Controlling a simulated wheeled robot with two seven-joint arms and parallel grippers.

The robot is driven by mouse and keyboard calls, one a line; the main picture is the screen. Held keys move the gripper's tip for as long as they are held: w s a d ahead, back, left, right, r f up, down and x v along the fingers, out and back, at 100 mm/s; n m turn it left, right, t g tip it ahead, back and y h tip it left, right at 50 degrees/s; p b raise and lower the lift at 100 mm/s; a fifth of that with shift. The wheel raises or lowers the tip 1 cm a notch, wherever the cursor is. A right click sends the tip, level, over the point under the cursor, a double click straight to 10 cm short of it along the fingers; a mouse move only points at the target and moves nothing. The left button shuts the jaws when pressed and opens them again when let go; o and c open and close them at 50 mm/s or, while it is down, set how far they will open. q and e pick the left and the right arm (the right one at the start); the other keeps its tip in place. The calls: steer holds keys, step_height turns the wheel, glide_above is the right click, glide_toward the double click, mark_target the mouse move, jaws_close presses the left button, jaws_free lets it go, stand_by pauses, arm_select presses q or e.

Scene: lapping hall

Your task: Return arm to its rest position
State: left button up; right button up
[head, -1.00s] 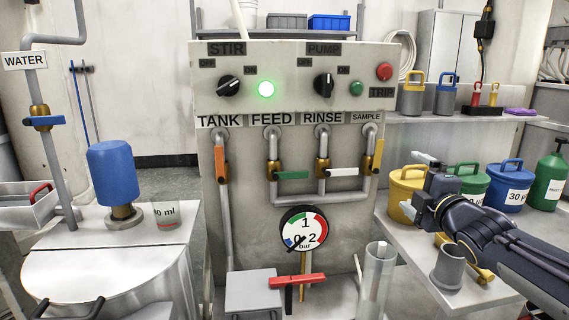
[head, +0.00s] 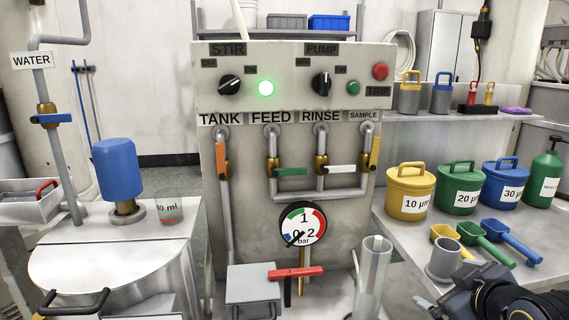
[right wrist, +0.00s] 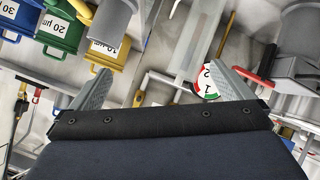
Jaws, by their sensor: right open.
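My right gripper (head: 436,303) is low at the right edge of the head view, in front of the side table and below the grey cup. Its arm comes in from the lower right corner, and part of the gripper is cut off by the frame. In the right wrist view its two grey fingers (right wrist: 165,84) stand wide apart with nothing between them. My left gripper is not in view.
Near my right gripper stand the grey cup (head: 444,262), a clear cylinder (head: 373,280) and several coloured scoops (head: 480,243). Yellow (head: 409,205), green and blue buckets stand behind. The valve panel (head: 255,215) fills the middle.

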steer(key=s+a+f+m+g+y, duration=0.2)
steer(key=s+a+f+m+g, duration=0.15)
steer(key=s+f, duration=0.4)
steer(key=s+a+f+m+g+y, duration=0.15)
steer(key=s+a+f+m, duration=0.3)
steer(key=s, duration=0.65)
arm_select(q)
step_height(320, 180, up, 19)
steer(key=p, duration=1.9)
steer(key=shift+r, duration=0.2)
arm_select(e)
step_height(320, 180, up, 19)
steer(key=g, duration=0.1)
steer(key=shift+s+a, duration=0.35)
steer(key=shift+a, duration=0.1)
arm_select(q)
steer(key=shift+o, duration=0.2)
